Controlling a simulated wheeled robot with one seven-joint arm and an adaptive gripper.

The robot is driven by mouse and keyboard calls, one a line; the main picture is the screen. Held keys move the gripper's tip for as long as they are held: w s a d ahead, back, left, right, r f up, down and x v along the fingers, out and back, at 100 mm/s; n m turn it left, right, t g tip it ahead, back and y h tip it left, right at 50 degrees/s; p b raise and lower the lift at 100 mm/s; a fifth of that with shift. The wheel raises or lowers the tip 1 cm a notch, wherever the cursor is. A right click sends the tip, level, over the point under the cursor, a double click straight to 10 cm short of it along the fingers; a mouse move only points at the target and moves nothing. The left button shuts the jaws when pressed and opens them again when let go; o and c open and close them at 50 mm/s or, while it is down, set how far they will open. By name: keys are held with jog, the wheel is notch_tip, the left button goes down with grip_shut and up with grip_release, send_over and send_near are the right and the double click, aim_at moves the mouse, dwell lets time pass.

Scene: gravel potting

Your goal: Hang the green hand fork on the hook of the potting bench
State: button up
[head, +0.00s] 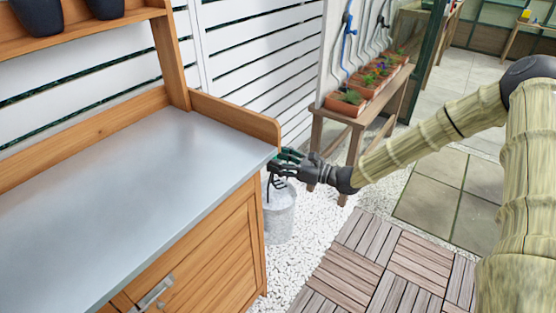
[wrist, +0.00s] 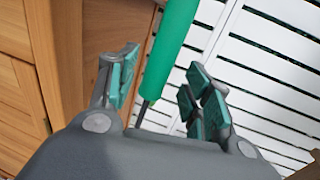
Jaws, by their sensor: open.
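The green hand fork shows in the wrist view as a green handle (wrist: 172,40) with a thin dark shaft. The handle lies between the spread fingers of my gripper (wrist: 160,84), with visible gaps at both sides near the pads. In the head view my gripper (head: 288,165) is at the right end of the potting bench (head: 150,160), just past its corner. Dark prongs (head: 270,187) hang there below the worktop edge, and I cannot tell surely whether they are the fork's tines. The hook is not clearly visible, so I cannot tell whether the fork rests on it.
A grey metal bucket (head: 279,215) stands on white gravel below my gripper. A wooden stand with terracotta planters (head: 345,103) is behind my arm. Dark pots (head: 40,16) sit on the bench's shelf. The worktop is bare. Wooden deck tiles (head: 400,265) lie in front.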

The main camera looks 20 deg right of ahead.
jog(key=v, duration=1.2)
jog(key=s+a+f+n+g+h, duration=0.2)
jog(key=s+a+f+n+g, duration=0.3)
jog(key=s+f, duration=0.35)
jog(key=s+a+f+n+g+h, duration=0.1)
jog(key=s+a+f+n+g, duration=0.2)
jog(key=s+a+f+g, duration=0.4)
jog(key=s+d+f+n+g+h, duration=0.1)
jog(key=s+d+f+n+h, duration=0.2)
jog(key=s+f+n+h, duration=0.45)
jog(key=s+d+f+n+g+h, duration=0.1)
jog(key=s+d+f+n+h, duration=0.2)
jog(key=s+f+n, duration=0.7)
jog(key=s+a+r+t+p, duration=0.1)
jog(key=s+r+p, duration=0.1)
jog(key=r+p, duration=0.4)
jog(key=s+a+r+t+p, duration=0.1)
jog(key=s+r+p, duration=0.2)
jog(key=r+p, duration=0.3)
notch_tip(320, 180, up, 2)
jog(key=shift+s+r+p, duration=0.2)
jog(key=shift+r+p, duration=0.05)
jog(key=shift+p, duration=0.1)
jog(key=shift+h, duration=0.25)
dwell(0.6)
